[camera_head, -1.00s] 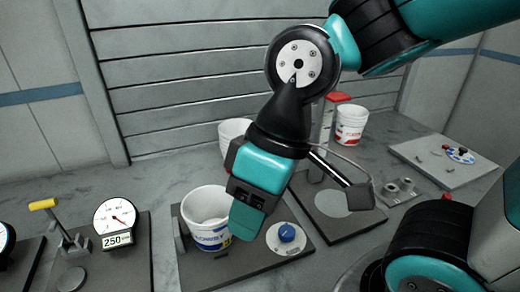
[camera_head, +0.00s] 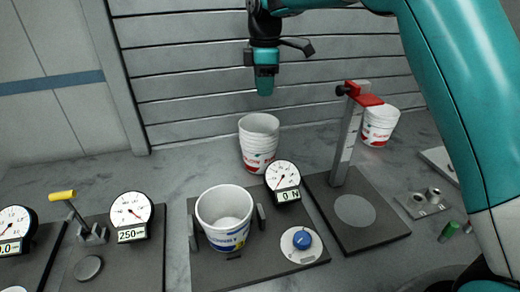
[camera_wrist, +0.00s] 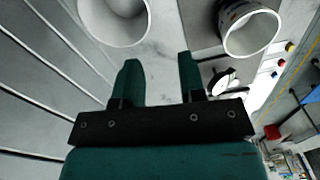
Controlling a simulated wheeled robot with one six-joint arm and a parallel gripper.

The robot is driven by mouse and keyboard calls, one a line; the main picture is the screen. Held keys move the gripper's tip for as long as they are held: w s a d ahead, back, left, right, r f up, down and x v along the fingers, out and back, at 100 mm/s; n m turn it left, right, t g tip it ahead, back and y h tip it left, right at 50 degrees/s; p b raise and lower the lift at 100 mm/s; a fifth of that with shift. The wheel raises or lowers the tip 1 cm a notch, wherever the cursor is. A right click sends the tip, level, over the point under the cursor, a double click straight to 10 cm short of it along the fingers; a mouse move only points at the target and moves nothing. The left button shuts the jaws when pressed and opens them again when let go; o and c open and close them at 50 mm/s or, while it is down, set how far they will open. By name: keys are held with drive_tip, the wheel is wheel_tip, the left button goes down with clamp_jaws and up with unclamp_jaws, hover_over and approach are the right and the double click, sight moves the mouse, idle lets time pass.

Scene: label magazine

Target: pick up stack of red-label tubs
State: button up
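A stack of white tubs with red labels (camera_head: 258,150) stands on the grey bench near the slatted wall, in the middle of the head view. A second white red-label tub or short stack (camera_head: 380,127) stands further right. My gripper (camera_head: 265,90) hangs above the middle stack, apart from it and near the wall. In the wrist view my gripper (camera_wrist: 158,78) is open, its two green fingers apart with nothing between them. A white tub mouth, likely the middle stack (camera_wrist: 115,18), shows ahead of the left finger, with its top edge cut off.
A blue-label tub (camera_head: 225,220) sits on a dark plate in front of the stack; it also appears in the wrist view (camera_wrist: 250,30). A dial gauge (camera_head: 283,177) stands close to the stack's front right. A red-topped post (camera_head: 350,130) rises between the two red-label groups.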

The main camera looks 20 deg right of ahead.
sight(263, 135)
drive_tip(key=shift+n, duration=0.4)
drive_tip(key=f+p, duration=0.1)
drive_tip(key=f, duration=0.3)
drive_tip(key=w+f+p, duration=0.1)
drive_tip(key=f, duration=0.3)
drive_tip(key=w+f+p, duration=0.1)
drive_tip(key=f+p, duration=0.1)
drive_tip(key=f, duration=0.2)
drive_tip(key=shift+w+d+f, duration=0.1)
drive_tip(key=shift+d+f, duration=0.1)
drive_tip(key=shift+f, duration=0.15)
drive_tip(key=shift+w+f+p, duration=0.1)
drive_tip(key=shift+f+p, duration=1.5)
drive_tip(key=shift+f, duration=1.15)
clamp_jaws()
